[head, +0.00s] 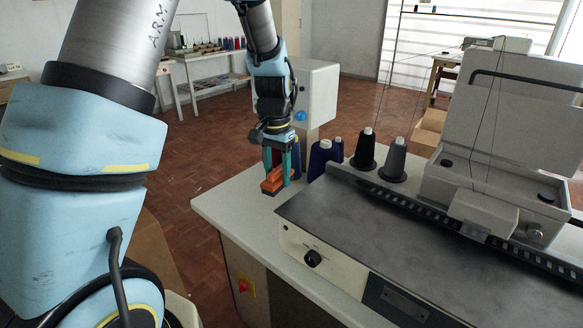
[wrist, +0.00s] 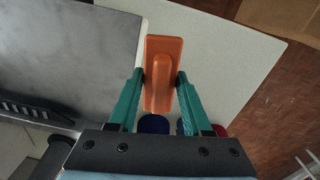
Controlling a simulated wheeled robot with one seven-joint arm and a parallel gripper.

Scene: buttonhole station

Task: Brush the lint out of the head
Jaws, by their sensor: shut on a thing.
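My gripper (head: 278,172) has two teal fingers, shut on an orange brush (head: 271,186) over the left end of the white table. In the wrist view my gripper (wrist: 160,78) clasps the brush (wrist: 163,48) by its raised middle ridge, one finger on each side. Its bristles are hidden, and I cannot tell whether it touches the tabletop. The pale sewing head (head: 472,180) stands at the right, well apart from my gripper. No lint can be made out on it.
Blue, black (head: 365,152) and grey (head: 395,163) thread cones stand between my gripper and the head. A dark metal plate (head: 400,250) with a black knob (head: 312,258) on its front panel fills the table's front. The white table's left corner (head: 225,205) is bare.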

